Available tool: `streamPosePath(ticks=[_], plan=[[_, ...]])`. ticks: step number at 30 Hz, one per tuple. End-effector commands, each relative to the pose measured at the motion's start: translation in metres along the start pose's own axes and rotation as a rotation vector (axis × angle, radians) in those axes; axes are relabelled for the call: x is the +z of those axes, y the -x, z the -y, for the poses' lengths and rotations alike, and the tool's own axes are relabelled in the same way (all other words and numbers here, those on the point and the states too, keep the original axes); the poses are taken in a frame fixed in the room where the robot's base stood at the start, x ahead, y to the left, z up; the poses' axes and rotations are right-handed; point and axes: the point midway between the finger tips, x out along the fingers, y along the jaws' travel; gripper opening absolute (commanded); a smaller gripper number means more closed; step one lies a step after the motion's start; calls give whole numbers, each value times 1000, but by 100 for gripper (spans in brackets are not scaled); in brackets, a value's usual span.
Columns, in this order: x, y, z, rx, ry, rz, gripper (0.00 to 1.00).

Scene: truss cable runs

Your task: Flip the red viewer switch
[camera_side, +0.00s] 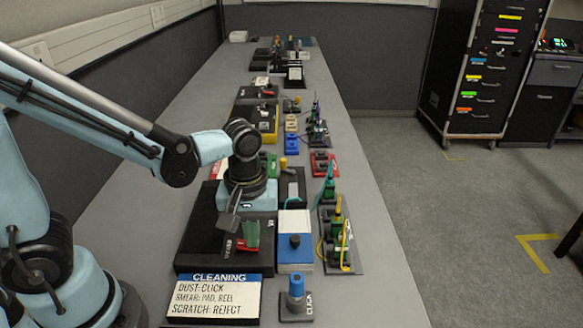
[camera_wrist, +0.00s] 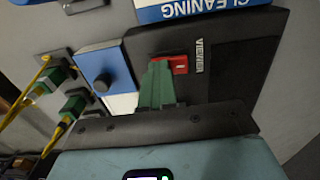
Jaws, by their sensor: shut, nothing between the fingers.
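The red viewer switch (camera_wrist: 181,64) sits on the black viewer box (camera_wrist: 226,84), beside the white VIEWER label. In the side view the switch (camera_side: 239,245) shows as a small red patch near the front of the box (camera_side: 196,240). My gripper (camera_wrist: 158,66) is shut, its green fingers together and empty. In the wrist view the fingertips lie just left of the red switch and overlap part of it. In the side view my gripper (camera_side: 252,236) is low over the box at the switch. I cannot tell whether the fingers touch it or which way it is set.
A blue and white box with a black knob (camera_side: 295,241) stands just right of the viewer. Green connectors with yellow cable (camera_side: 340,235) stand further right. The CLEANING sign (camera_side: 213,297) and a blue-capped holder (camera_side: 296,294) are in front. The bench's right edge strip is clear.

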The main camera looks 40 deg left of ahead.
Motion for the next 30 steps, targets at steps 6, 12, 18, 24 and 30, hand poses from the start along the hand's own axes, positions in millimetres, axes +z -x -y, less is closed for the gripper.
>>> streamPosePath(ticks=[6,12,18,24,30], plan=[[0,3,10,-3,2,0,0],[0,4,15,-3,1,0,0],[0,4,15,-3,1,0,0],[0,8,15,-2,1,0,0],[0,26,15,-3,1,0,0]])
